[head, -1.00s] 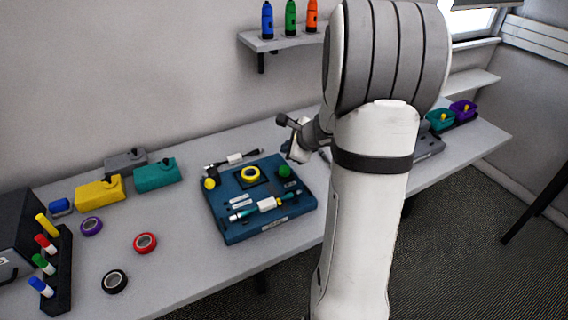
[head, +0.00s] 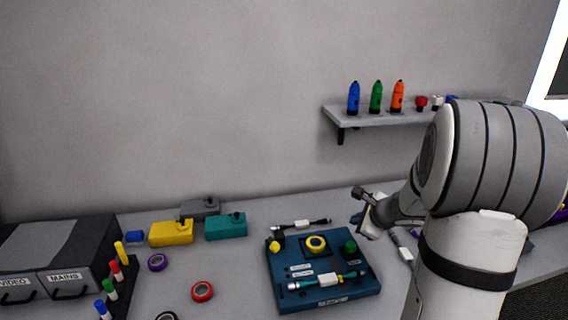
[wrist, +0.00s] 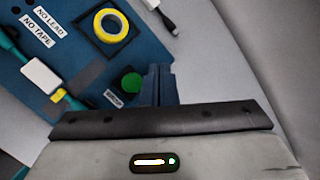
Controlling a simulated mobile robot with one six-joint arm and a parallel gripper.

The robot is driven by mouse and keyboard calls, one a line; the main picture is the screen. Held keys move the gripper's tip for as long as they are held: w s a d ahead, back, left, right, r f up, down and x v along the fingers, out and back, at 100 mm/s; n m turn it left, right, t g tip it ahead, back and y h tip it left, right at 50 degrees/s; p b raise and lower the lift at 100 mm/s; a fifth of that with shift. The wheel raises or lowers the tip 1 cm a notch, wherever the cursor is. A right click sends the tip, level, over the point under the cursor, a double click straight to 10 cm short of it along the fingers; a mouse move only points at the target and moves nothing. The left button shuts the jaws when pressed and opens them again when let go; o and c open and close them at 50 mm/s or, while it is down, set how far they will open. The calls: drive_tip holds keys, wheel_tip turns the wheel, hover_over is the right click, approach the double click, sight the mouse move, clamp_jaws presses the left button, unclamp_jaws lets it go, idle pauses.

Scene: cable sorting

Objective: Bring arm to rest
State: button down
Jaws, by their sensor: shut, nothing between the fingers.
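My arm rises at the right of the head view, and my gripper (head: 364,212) is held above the table just right of the blue board. In the wrist view my gripper (wrist: 160,72) shows its dark fingers together and empty, in front of the board's edge by a green button. The blue board (head: 283,264) bears a yellow tape roll (head: 316,243), a green button (head: 349,247), a yellow button (head: 274,246) and a teal cable with a white block (head: 323,281). The board also shows in the wrist view (wrist: 150,50).
A dark cable with a white block (head: 301,224) lies behind the board. Yellow (head: 171,233), teal (head: 226,228) and grey (head: 200,208) boxes stand left. Tape rolls, including a red one (head: 202,291), lie nearer. Drawers (head: 60,258) stand far left. A shelf (head: 370,118) holds bottles.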

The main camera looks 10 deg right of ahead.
drive_tip(key=s+a+r+n+g+y, duration=0.1)
drive_tip(key=s+a+r+n+g, duration=0.15)
drive_tip(key=s+a+n, duration=0.45)
drive_tip(key=s+a+r+n+g+y, duration=0.1)
drive_tip(key=s+a+r+n+g, duration=0.15)
drive_tip(key=s+a+n, duration=0.4)
drive_tip(key=s+a+r+n+h, duration=0.1)
drive_tip(key=s+n+h, duration=0.1)
drive_tip(key=s+n, duration=0.3)
drive_tip(key=s+a+n+g+h, duration=0.1)
drive_tip(key=s+n+h, duration=0.1)
drive_tip(key=s+n, duration=0.3)
drive_tip(key=shift+s+a+r, duration=0.4)
drive_tip(key=shift+s, duration=0.4)
drive_tip(key=shift+n, duration=0.25)
